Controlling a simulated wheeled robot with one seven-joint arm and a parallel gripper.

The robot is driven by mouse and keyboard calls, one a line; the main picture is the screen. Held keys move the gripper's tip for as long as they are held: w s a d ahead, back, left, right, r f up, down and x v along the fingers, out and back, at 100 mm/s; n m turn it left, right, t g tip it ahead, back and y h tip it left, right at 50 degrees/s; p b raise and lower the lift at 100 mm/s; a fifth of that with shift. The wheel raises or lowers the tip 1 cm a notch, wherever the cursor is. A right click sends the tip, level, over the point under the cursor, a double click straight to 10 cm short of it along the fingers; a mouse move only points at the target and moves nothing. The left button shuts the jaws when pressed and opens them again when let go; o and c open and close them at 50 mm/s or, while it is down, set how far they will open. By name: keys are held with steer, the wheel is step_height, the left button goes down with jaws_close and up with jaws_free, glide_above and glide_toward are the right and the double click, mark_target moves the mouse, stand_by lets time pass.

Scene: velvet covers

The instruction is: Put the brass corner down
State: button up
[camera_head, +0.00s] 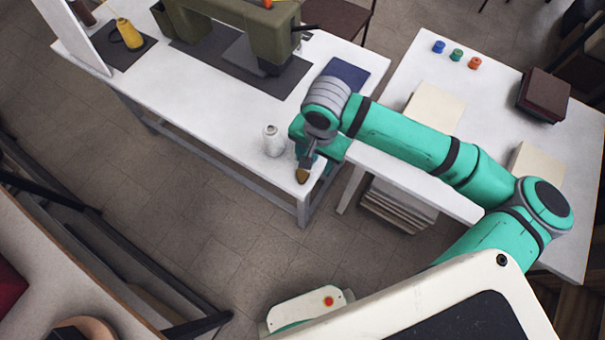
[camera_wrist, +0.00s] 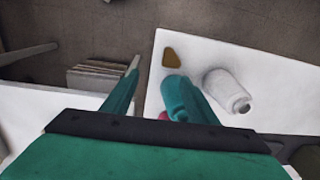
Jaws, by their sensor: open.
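The brass corner (camera_head: 302,176) is a small brown-gold piece lying at the front right corner of the white sewing table (camera_head: 200,85). In the wrist view the brass corner (camera_wrist: 170,56) lies flat on the white top, close to its edge, just beyond the fingertips. My gripper (camera_head: 309,158) is over this table corner; in the wrist view my gripper (camera_wrist: 152,76) has its two fingers spread with nothing held between them. The brass corner is not between the fingers. I cannot tell whether a fingertip touches it.
A white thread spool (camera_head: 273,140) stands left of my gripper, near it; it also shows in the wrist view (camera_wrist: 227,90). A green sewing machine (camera_head: 245,30) and a blue cloth (camera_head: 345,72) are farther back. A second white table (camera_head: 500,120) is at right, with a gap between.

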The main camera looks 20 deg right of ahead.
mark_target(302, 173)
step_height(302, 173, up, 3)
steer(key=w+a, duration=0.1)
steer(key=a, duration=0.2)
steer(key=shift+g, duration=0.3)
steer(key=shift+w+d+f, duration=0.1)
steer(key=shift+w+f, duration=0.05)
steer(key=shift+f, duration=2.45)
steer(key=shift+w+d+f, duration=0.1)
steer(key=shift+f, duration=2.5)
steer(key=c, duration=1.2)
steer(key=shift+r, duration=0.15)
